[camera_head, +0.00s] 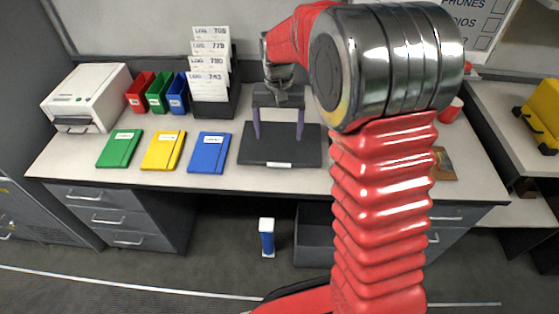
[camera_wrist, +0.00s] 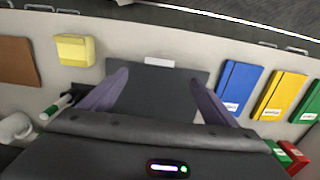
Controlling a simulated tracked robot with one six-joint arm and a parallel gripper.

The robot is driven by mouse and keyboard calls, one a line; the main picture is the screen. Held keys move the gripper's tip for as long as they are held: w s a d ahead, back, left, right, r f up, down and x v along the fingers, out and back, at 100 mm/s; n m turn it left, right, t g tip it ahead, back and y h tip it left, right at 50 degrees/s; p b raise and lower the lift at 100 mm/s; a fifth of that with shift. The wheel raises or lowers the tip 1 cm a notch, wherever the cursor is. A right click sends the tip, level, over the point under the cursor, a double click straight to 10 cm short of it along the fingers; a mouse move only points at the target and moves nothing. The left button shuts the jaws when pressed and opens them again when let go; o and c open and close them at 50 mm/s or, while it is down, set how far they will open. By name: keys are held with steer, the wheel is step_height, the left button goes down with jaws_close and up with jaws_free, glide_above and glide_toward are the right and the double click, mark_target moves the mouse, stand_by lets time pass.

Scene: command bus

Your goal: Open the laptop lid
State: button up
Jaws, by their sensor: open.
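The laptop (camera_head: 280,155) is a dark grey, flat, closed slab on the desk, with a small white label at its front edge. It also shows in the wrist view (camera_wrist: 160,95), label edge toward the top. My gripper (camera_head: 278,136) points down over the laptop, its two purple fingers spread wide with nothing between them. In the wrist view my gripper (camera_wrist: 160,80) has the laptop lying beyond and between its fingers. I cannot tell whether the fingertips touch the lid. The laptop's rear part is partly hidden by my gripper.
Blue (camera_head: 209,153), yellow (camera_head: 162,151) and green (camera_head: 119,149) binders lie left of the laptop. A file rack (camera_head: 234,100) and printer (camera_head: 87,97) stand behind. The wrist view shows a yellow block (camera_wrist: 75,49), marker (camera_wrist: 56,106) and white mug (camera_wrist: 17,128). My arm hides the desk's right part.

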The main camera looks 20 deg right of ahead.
mark_target(280, 167)
step_height(280, 167, down, 14)
steer(key=shift+r, duration=0.1)
stand_by(0.9)
steer(key=c, duration=1.5)
steer(key=shift+d, duration=0.2)
steer(key=shift+a+r, duration=0.1)
steer(key=shift+a, duration=0.05)
